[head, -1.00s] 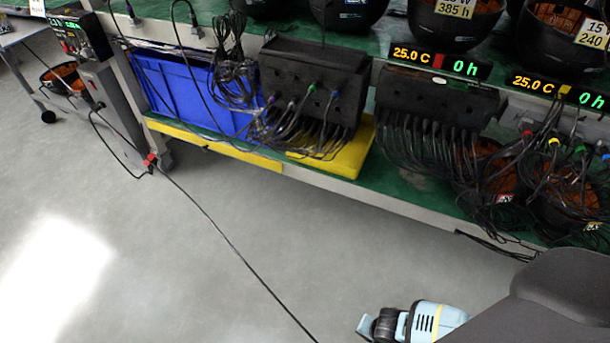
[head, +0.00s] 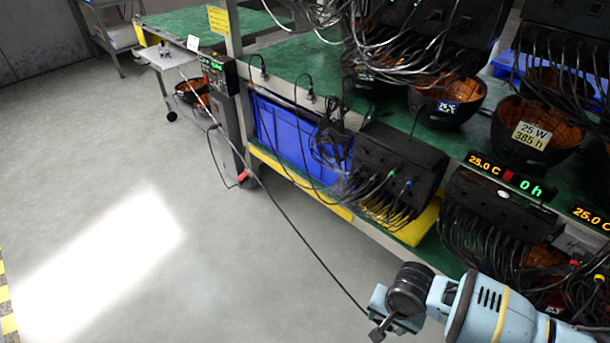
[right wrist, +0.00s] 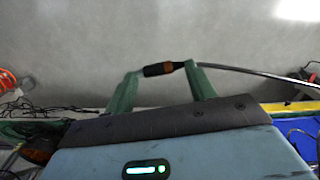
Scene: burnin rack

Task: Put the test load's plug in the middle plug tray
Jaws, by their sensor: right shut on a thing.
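The plug (right wrist: 162,69), a black connector with an orange-brown band, is between the green fingertips of my right gripper (right wrist: 163,76) in the right wrist view. A cable runs from it to the right. In the head view my right gripper (head: 382,318) is low, over the floor in front of the rack. Black boxes with many cables stand on the lower shelf: one (head: 405,150) with green and blue plugs, another (head: 490,205) further right. I cannot tell which is the middle plug tray. My left gripper is out of view.
A blue bin (head: 290,135) and yellow slabs (head: 412,229) are on the lower green shelf. Black bowls (head: 545,133) stand above, with hanging cables. A display box (head: 213,72) is at the rack's end. The floor (head: 180,260) at left is open.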

